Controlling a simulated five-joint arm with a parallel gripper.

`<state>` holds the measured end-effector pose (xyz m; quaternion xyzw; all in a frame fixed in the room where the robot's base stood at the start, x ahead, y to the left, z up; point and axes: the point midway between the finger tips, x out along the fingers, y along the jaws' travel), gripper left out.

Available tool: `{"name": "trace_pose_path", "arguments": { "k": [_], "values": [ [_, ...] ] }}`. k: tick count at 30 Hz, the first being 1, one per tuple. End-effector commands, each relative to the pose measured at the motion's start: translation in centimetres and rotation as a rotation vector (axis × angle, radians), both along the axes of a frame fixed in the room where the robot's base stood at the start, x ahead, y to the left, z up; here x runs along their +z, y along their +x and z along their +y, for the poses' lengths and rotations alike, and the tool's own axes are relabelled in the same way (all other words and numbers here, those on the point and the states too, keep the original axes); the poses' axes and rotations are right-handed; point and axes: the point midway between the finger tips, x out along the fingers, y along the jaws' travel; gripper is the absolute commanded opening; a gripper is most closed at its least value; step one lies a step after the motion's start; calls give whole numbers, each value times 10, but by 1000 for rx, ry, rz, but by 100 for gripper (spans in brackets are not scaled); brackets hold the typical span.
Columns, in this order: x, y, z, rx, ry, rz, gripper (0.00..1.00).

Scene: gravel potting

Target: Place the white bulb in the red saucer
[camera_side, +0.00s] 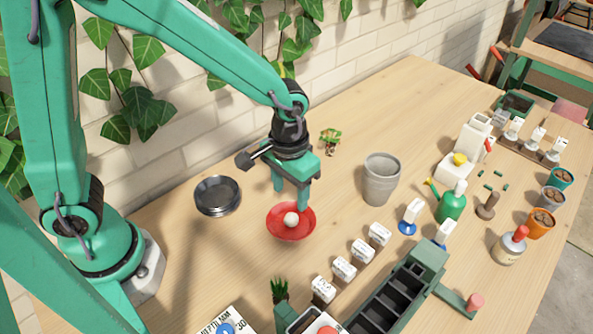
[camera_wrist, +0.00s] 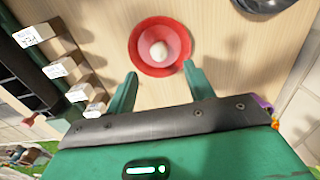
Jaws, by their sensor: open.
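The white bulb (camera_side: 291,219) lies in the red saucer (camera_side: 278,233), near its middle. In the wrist view the bulb (camera_wrist: 159,51) also shows inside the red saucer (camera_wrist: 147,27), with red visible all round it. My gripper (camera_side: 291,197) is above the saucer in the side view. Its two green fingers are apart with nothing between them, and the wrist view shows the gripper (camera_wrist: 162,82) with its fingertips at the saucer's near edge. I cannot tell whether a fingertip touches the saucer.
A stack of dark saucers (camera_side: 217,196) stands left of the red saucer. A grey pot (camera_side: 381,179) stands to its right. White labelled blocks (camera_side: 344,268) line up in front, beside a green tray with dark slots (camera_side: 388,296). Bare wood lies around the red saucer.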

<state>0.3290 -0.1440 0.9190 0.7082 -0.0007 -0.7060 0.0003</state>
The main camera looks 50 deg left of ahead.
Motion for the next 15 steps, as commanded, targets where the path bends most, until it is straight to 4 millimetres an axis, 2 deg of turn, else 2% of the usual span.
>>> {"name": "trace_pose_path", "arguments": {
  "k": [8, 15],
  "values": [
    [28, -2, 18, 3, -20, -52, 53],
    [67, -13, 48, 5, -41, -136, 53]
  ]
}}
